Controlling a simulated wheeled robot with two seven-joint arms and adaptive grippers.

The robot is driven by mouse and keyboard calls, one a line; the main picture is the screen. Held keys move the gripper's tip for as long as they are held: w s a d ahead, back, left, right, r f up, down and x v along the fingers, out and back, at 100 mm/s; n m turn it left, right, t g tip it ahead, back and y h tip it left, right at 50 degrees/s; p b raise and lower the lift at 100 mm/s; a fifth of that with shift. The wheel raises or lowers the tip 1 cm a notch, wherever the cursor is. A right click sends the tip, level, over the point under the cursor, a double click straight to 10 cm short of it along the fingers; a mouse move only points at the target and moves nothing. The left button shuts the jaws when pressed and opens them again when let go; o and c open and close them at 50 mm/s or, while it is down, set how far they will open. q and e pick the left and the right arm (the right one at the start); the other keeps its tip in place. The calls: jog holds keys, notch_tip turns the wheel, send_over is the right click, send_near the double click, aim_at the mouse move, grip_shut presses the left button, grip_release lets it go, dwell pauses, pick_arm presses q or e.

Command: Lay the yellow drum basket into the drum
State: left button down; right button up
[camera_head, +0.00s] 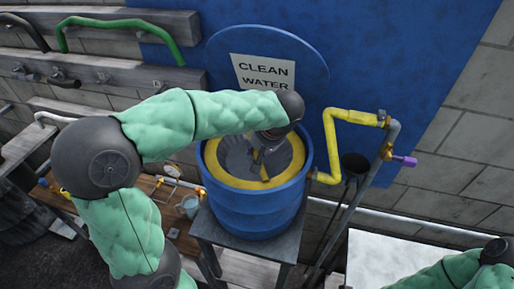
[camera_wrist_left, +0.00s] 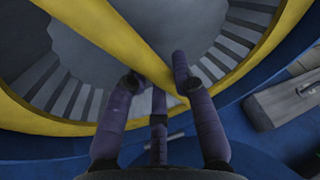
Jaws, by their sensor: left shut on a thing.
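The yellow drum basket (camera_head: 219,175) is a yellow ring with a grey slatted inside and a yellow bar across it. It lies within the mouth of the blue drum (camera_head: 255,217), about level with the drum's rim; I cannot tell whether it rests there. My left gripper (camera_head: 264,176) reaches down over the basket. In the left wrist view its purple fingers (camera_wrist_left: 166,88) are shut on the yellow bar near the basket's rim (camera_wrist_left: 52,123). The blue drum (camera_wrist_left: 238,108) shows beyond that rim. My arm hides part of the basket. My right gripper is out of view.
The drum stands on a grey stand (camera_head: 226,243) before a blue panel with a CLEAN WATER sign (camera_head: 263,73). A yellow pipe (camera_head: 330,135) with a purple-handled valve (camera_head: 404,161) is close on the right. A wooden bench (camera_head: 165,205) is at left.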

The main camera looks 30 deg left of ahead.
pick_arm(q)
jog(key=c, duration=1)
grip_release()
jog(key=shift+o, duration=0.2)
jog(key=shift+v, duration=1.55)
jog(key=shift+r, duration=0.1)
jog(key=v, duration=1.1)
jog(key=shift+d+r, duration=0.2)
jog(key=shift+r, duration=0.15)
jog(key=shift+s, duration=0.15)
